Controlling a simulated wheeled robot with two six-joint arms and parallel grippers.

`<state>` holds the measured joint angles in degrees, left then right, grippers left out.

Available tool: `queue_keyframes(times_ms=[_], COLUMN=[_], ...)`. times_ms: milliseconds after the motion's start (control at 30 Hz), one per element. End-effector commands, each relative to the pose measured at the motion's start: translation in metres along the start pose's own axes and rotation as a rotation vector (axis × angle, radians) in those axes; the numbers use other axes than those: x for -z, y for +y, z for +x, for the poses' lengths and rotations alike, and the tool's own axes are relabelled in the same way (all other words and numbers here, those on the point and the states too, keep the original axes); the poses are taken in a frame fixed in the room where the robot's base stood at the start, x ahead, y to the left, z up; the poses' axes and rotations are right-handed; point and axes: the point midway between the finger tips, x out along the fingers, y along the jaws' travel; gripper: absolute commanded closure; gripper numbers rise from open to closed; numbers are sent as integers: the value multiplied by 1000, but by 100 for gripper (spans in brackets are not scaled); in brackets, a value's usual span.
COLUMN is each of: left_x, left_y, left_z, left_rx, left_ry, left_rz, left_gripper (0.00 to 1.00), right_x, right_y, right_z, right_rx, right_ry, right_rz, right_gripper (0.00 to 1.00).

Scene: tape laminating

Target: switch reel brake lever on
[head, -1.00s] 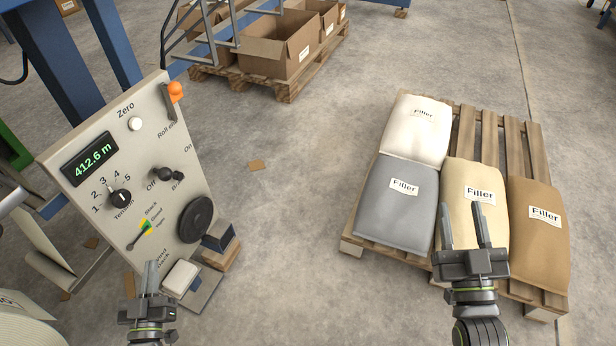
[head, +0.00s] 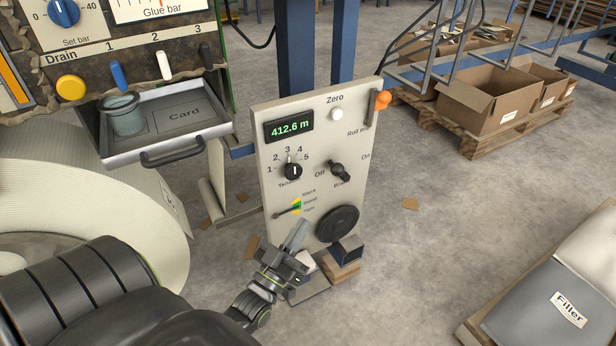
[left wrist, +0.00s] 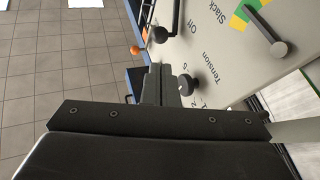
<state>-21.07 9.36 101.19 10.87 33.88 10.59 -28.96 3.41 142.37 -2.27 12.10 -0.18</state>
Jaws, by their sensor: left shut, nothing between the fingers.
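The brake lever (head: 338,170) is a short black lever on the beige control panel (head: 275,160). It tilts toward the Off label, with the On label farther right. In the left wrist view a black ball-ended lever (left wrist: 158,34), apparently the brake lever, shows beyond the fingertips. My left gripper (head: 299,232) is shut and empty in front of the panel's lower part, below the lever and apart from it. Its closed fingers also show in the left wrist view (left wrist: 160,82). My right gripper is out of view.
The tension knob (head: 292,171) is left of the brake lever; an orange-ended roll-end lever (head: 382,100) is at the panel's upper right. A black disc (head: 337,223) sits low. A large pale roll (head: 130,190) and a tray (head: 165,150) stand left. Floor right of the panel is open.

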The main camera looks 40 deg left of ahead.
Motion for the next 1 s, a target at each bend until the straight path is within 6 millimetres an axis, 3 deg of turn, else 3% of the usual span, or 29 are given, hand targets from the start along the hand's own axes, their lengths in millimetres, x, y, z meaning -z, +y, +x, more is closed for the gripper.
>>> queue_keyframes(times_ms=[300, 500, 700, 1000], left_x=[1, 1, 0, 0], left_y=[1, 1, 0, 0], left_z=[70, 103, 118, 120], left_rx=[-3, -3, -1, -1], left_ry=[5, 3, 1, 1], left_rz=[0, 0, 0, 0], left_gripper=[100, 100, 100, 100], right_x=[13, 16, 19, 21], right_y=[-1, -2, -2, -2], right_z=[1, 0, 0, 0], right_rx=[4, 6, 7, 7], right_ry=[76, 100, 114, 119], right_rz=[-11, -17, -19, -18], right_gripper=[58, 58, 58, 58])
